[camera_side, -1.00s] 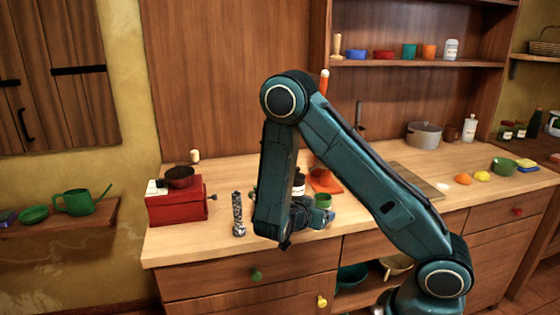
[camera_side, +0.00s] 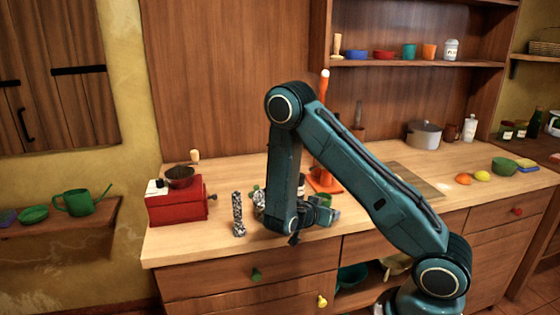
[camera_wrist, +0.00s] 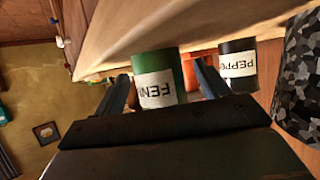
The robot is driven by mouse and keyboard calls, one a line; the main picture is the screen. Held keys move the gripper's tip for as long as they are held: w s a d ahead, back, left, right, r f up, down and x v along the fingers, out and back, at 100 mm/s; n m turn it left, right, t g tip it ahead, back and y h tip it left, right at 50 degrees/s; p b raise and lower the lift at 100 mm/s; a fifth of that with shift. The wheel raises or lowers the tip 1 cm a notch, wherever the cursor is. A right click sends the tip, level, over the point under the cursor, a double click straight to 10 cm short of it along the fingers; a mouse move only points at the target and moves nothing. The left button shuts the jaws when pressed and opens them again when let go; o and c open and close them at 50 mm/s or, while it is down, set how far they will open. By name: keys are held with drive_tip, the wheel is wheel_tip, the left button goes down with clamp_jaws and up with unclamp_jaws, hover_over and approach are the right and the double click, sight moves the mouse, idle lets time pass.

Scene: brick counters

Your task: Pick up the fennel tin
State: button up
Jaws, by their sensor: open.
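The fennel tin (camera_wrist: 157,80) is green with a white label reading "FEN" and stands out in the middle of the wrist view. My gripper (camera_wrist: 161,88) is open, with one finger on each side of the tin. I cannot tell whether either finger touches it. In the side view my wrist and gripper are low over the counter, and my arm hides much of this spot, so I cannot make out the fennel tin for sure there.
A dark pepper tin (camera_wrist: 237,66) stands to the right of the fennel tin. A black-and-white patterned cylinder (camera_side: 238,214) stands left of my wrist. A red grinder box (camera_side: 175,203) is farther left. A grey pot (camera_side: 423,135) sits at the back right.

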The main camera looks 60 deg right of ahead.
drive_tip(key=shift+d+f, duration=0.15)
drive_tip(key=shift+d, duration=0.25)
drive_tip(key=shift+c, duration=0.2)
drive_tip(key=c, duration=1.2)
wheel_tip(320, 180, up, 20)
drive_tip(key=shift+r, duration=0.1)
idle(0.4)
idle(0.4)
